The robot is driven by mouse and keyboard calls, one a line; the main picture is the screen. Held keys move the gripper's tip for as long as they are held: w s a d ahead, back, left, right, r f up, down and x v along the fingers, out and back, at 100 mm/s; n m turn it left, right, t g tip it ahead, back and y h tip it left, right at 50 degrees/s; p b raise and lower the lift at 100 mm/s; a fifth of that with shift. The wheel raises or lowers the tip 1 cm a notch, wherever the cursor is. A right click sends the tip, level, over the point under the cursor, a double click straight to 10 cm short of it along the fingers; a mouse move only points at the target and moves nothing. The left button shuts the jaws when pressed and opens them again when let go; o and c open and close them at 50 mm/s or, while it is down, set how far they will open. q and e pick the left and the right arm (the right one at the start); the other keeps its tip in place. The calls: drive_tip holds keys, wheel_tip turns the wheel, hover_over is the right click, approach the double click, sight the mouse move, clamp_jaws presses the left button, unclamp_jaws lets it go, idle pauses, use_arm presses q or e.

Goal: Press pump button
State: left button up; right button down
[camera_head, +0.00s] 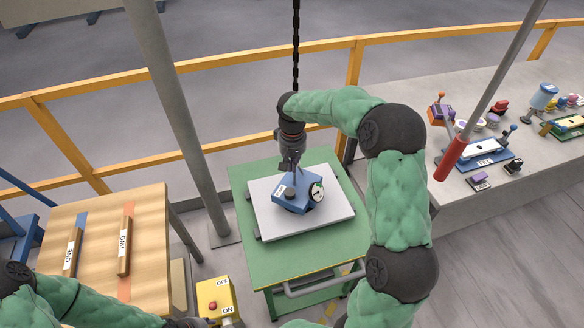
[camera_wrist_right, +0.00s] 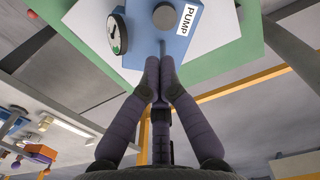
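The blue pump box (camera_head: 297,207) sits on a light slab (camera_head: 335,208) on a green table (camera_head: 250,262). It has a round gauge (camera_head: 317,192), a dark round button (camera_head: 289,191) and a label reading PUMP (camera_wrist_right: 187,20) in the right wrist view. The button (camera_wrist_right: 165,15) also shows there, beyond my fingertips. My right gripper (camera_head: 290,165) points down above the box; its fingertips (camera_wrist_right: 158,72) are together with nothing seen between them, apart from the button. A thin grey rod shows between fingertips and button. My left gripper (camera_head: 187,323) is partly cut off at the bottom edge.
A yellow ON/OFF box with a red button (camera_head: 213,305) stands near my left gripper. A wooden board (camera_head: 150,225) with bars marked ONE and TWO is at left. A chain (camera_head: 296,50) hangs behind my right gripper. A bench (camera_head: 540,165) with several devices is at right.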

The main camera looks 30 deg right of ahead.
sight(292, 192)
wheel_tip(292, 192, down, 11)
drive_tip(key=shift+f+b, duration=0.15)
drive_tip(key=shift+b, duration=0.75)
drive_tip(key=shift+f, duration=0.1)
drive_tip(key=shift+f+b, duration=0.45)
drive_tip(key=shift+f, duration=0.45)
drive_tip(key=shift+r, duration=0.1)
drive_tip(key=shift+r+p, duration=0.4)
drive_tip(key=shift+r, duration=0.05)
wheel_tip(292, 192, up, 4)
drive_tip(key=shift+r+p, duration=0.15)
drive_tip(key=shift+p, duration=1.05)
wheel_tip(292, 192, up, 9)
drive_tip(key=shift+p, duration=0.4)
